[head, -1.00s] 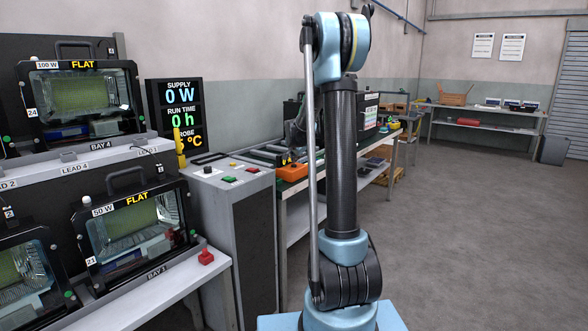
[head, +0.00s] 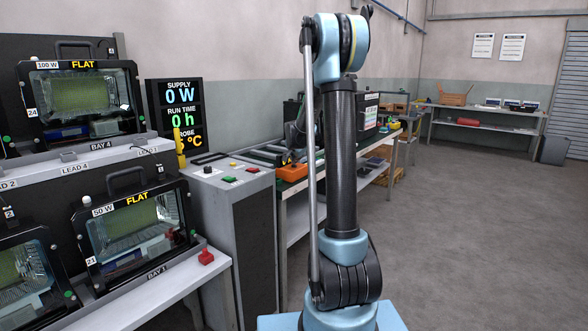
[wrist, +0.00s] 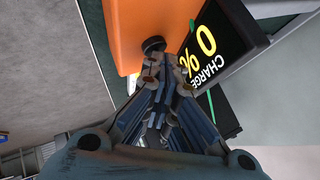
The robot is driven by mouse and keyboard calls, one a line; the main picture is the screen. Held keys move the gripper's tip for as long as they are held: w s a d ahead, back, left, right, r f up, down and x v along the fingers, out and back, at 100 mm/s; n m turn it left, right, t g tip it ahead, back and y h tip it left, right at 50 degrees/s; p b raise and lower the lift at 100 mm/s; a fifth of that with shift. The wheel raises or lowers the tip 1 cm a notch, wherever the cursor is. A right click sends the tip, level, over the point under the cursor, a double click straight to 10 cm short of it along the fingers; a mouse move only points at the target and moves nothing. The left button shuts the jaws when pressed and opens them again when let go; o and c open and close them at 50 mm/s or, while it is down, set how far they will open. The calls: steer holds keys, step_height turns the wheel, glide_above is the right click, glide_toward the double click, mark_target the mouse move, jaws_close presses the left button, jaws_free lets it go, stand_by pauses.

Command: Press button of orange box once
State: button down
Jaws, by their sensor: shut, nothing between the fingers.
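The orange box (head: 292,171) sits on the bench behind my arm in the head view. In the wrist view its orange surface (wrist: 138,15) fills the top middle. My gripper (wrist: 153,47) is shut and empty, with its tips over the edge of the orange surface. In the head view the gripper end is small and dark, just above the box. I cannot tell whether the tips touch the box. A black display reading "CHARGE 0 %" (wrist: 222,45) stands right beside the fingers.
The floor (head: 470,235) at the right is clear.

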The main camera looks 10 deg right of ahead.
steer(key=shift+r, duration=0.1)
stand_by(0.6)
steer(key=shift+r, duration=0.6)
steer(key=shift+r, duration=2.5)
steer(key=shift+s, duration=0.1)
